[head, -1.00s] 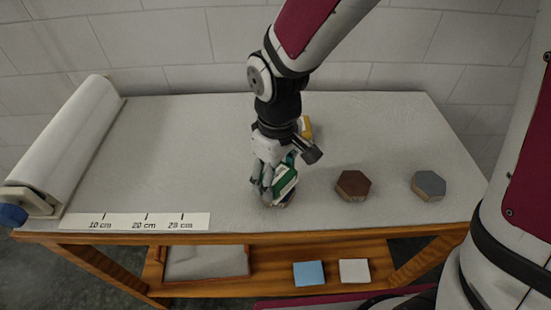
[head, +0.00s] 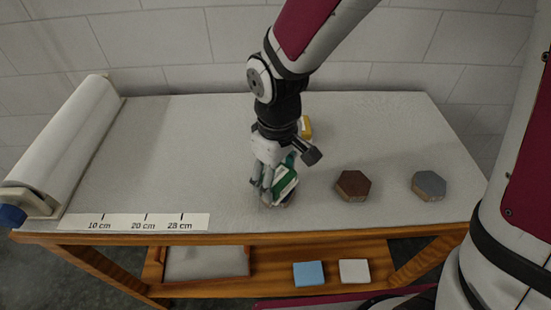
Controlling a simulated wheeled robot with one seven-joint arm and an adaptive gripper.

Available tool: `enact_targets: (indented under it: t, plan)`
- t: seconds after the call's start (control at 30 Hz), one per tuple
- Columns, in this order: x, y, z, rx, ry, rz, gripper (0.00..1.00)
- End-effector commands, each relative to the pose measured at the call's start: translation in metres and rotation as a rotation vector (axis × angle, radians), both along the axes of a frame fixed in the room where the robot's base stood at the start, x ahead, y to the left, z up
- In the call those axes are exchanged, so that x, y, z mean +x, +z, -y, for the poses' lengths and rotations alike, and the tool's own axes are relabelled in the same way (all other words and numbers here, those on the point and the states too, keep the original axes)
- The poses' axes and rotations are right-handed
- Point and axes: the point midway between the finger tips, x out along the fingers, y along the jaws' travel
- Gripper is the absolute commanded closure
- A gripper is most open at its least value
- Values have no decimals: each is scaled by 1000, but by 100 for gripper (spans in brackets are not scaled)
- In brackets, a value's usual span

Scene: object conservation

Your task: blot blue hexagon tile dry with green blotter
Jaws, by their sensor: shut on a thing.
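My gripper (head: 270,185) is shut on the green blotter (head: 285,180), a green block with a pale lower layer, near the table's front edge. The blotter is tilted, low over a hexagon tile (head: 288,204) that is almost wholly hidden beneath it. I cannot tell this tile's colour, nor whether the blotter touches it. A brown hexagon tile (head: 353,185) and a grey-blue hexagon tile (head: 428,185) lie to the right, apart from the gripper.
A yellow block (head: 305,128) stands behind my gripper. A white paper roll (head: 65,150) lies at the left, and a marked ruler strip (head: 135,222) lies along the front edge. The lower shelf holds a blue square (head: 308,273) and a white square (head: 354,271). The table's left middle is clear.

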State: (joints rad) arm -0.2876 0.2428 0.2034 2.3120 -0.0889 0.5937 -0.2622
Motion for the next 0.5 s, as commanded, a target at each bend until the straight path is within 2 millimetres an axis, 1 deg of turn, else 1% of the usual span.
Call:
enact_targets:
  t: [0.5]
  plan:
    - [0, -6, 0, 0, 0, 0, 59]
